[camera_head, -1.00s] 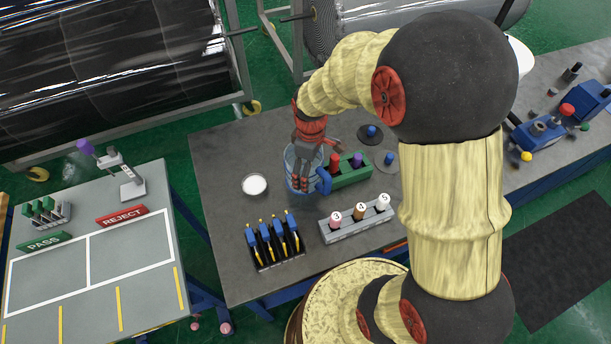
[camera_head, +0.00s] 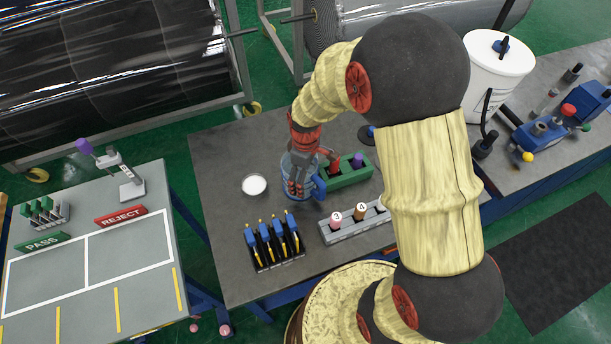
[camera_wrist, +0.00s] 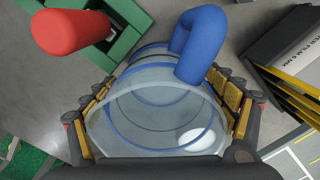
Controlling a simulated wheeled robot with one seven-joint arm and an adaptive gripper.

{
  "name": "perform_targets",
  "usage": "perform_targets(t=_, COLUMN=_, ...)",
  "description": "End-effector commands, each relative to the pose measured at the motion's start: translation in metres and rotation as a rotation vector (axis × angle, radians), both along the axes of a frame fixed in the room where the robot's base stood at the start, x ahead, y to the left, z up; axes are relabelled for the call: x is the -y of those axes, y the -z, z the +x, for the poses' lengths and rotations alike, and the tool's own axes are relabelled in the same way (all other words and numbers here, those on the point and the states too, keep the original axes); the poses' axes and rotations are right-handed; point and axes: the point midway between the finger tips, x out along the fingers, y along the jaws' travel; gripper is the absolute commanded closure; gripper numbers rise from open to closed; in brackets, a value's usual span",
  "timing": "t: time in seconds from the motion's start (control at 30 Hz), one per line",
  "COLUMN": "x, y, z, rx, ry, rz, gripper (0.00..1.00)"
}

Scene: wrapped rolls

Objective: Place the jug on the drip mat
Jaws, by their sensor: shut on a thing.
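The jug (camera_head: 288,169) is clear with blue rings and a blue handle (camera_head: 320,187). It stands roughly upright over the grey worktable, left of the green holder. In the wrist view the jug (camera_wrist: 150,135) fills the space between the fingers, its handle (camera_wrist: 199,40) pointing up the picture. My gripper (camera_head: 300,184) is shut on the jug; in the wrist view my gripper (camera_wrist: 163,110) has a finger along each side. I cannot tell whether the jug's base touches the table. A round white disc (camera_head: 254,185) lies just left of the jug. I cannot identify the drip mat for certain.
A green holder (camera_head: 349,180) with red and purple pieces is close to the jug's right. A rack of blue-and-yellow tools (camera_head: 272,243) and a grey numbered tray (camera_head: 342,231) stand in front. A white bucket (camera_head: 497,75) is at the back right. The table's back left is clear.

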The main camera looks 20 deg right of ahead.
Motion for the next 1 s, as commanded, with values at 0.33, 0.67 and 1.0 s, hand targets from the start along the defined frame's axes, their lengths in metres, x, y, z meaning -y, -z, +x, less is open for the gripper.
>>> perform_targets(t=0.33, x=0.000, y=0.003, z=-0.001, rx=-0.004, ry=0.000, rz=0.001, gripper=0.00)
perform_targets(t=0.67, x=0.000, y=0.001, z=-0.001, rx=-0.003, ry=0.000, rz=0.000, gripper=0.00)
perform_targets(t=1.0, x=0.000, y=-0.050, z=0.000, rx=0.001, ry=0.000, rz=0.000, gripper=0.00)
